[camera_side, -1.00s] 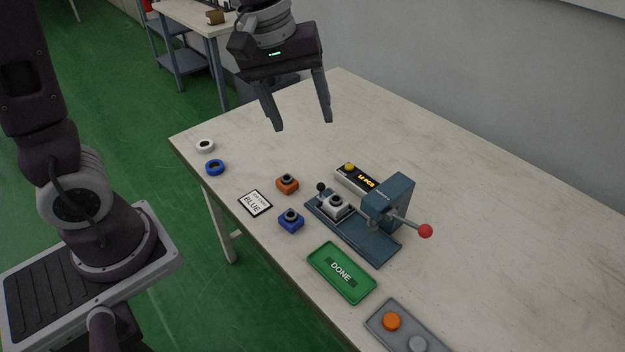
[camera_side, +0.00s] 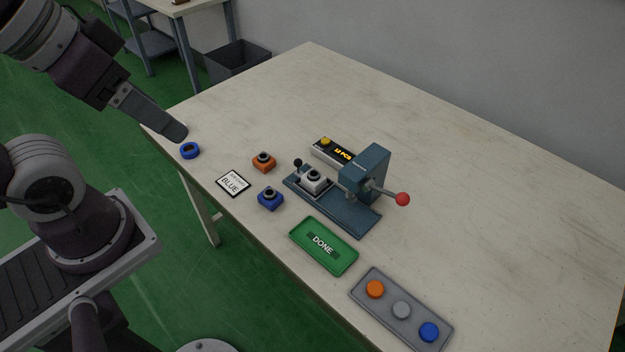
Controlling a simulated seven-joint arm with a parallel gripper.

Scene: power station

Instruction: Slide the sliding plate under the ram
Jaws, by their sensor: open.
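The teal press (camera_side: 366,170) stands on a long base (camera_side: 352,215) in the middle of the table. The sliding plate (camera_side: 301,182) sits at the left end of this base, with a black-knobbed handle (camera_side: 298,163). A white block with a dark ring on top (camera_side: 315,179) rests on the plate, left of the press head and out from under it. My gripper (camera_side: 176,131) is open at the table's left corner, near the blue ring (camera_side: 190,150) and far from the plate. One finger hides the other.
An orange block (camera_side: 264,162), a blue block (camera_side: 270,198) and a BLUE card (camera_side: 233,183) lie left of the press. In front are a green DONE tray (camera_side: 323,246) and a grey tray with coloured caps (camera_side: 401,310). A red-knobbed lever (camera_side: 402,199) sticks out right.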

